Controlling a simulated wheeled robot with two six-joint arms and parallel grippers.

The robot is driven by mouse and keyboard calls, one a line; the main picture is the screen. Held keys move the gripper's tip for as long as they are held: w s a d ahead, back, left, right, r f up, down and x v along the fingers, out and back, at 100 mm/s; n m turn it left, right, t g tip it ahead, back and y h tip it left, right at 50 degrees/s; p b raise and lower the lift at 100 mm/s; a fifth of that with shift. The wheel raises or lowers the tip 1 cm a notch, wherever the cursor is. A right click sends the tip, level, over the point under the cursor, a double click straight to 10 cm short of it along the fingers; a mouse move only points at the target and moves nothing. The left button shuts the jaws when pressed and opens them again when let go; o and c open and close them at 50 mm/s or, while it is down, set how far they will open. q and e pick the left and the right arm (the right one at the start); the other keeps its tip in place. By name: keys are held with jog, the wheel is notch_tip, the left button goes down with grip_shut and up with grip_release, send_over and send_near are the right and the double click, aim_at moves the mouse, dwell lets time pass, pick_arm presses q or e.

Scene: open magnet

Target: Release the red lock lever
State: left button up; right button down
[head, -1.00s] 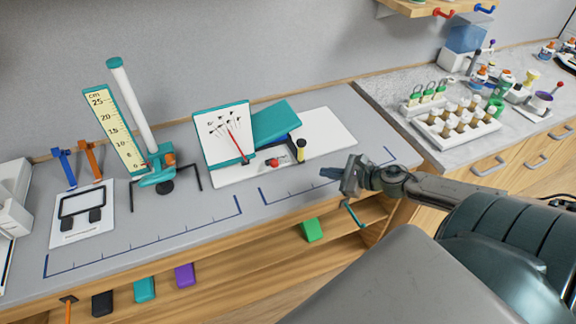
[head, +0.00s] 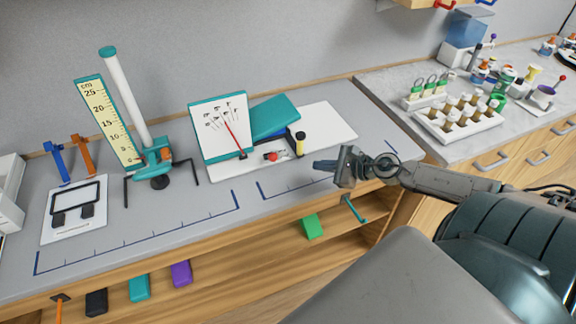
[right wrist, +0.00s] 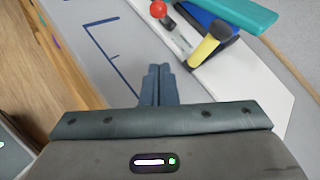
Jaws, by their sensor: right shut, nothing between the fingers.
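A small red ball knob (head: 272,156), which looks like the red lock lever, sits on a white base board (head: 325,126) in front of a teal-backed dial panel (head: 222,128). In the right wrist view the red knob (right wrist: 158,8) is at the top edge on a short pale stem. My right gripper (head: 322,165) is shut and empty, just right of the knob and near the board's front edge. In the wrist view its fingers (right wrist: 159,84) are together, apart from the knob. My left gripper is out of view.
A teal stand with a white tube and cm scale (head: 109,120) stands to the left. A vial rack (head: 460,118) is on the right counter. A teal hook (head: 354,209) hangs at the bench's front edge. The bench in front of the board is clear.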

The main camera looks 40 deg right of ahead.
aim_at(271, 157)
jog(key=shift+f+b+x, duration=0.25)
jog(key=shift+b+x, duration=1)
jog(key=shift+b, duration=1.05)
jog(key=shift+w+a, duration=0.1)
jog(key=shift+w, duration=0.1)
jog(key=b+x, duration=0.2)
jog(key=x, duration=0.2)
jog(key=shift+w, duration=0.25)
jog(key=shift+w+a+r+p, duration=0.3)
jog(key=shift+w+a+p, duration=0.1)
jog(key=shift+w+a, duration=0.1)
jog(key=shift+w+a+r+p, duration=0.35)
jog(key=shift+w+a, duration=0.1)
jog(key=shift+a, duration=0.05)
jog(key=shift+w+a+r, duration=0.1)
jog(key=shift+w+a, duration=0.25)
jog(key=shift+a, duration=0.05)
jog(key=shift+r, duration=0.1)
jog(key=shift+w+r+p, duration=0.15)
jog(key=shift+p, duration=0.3)
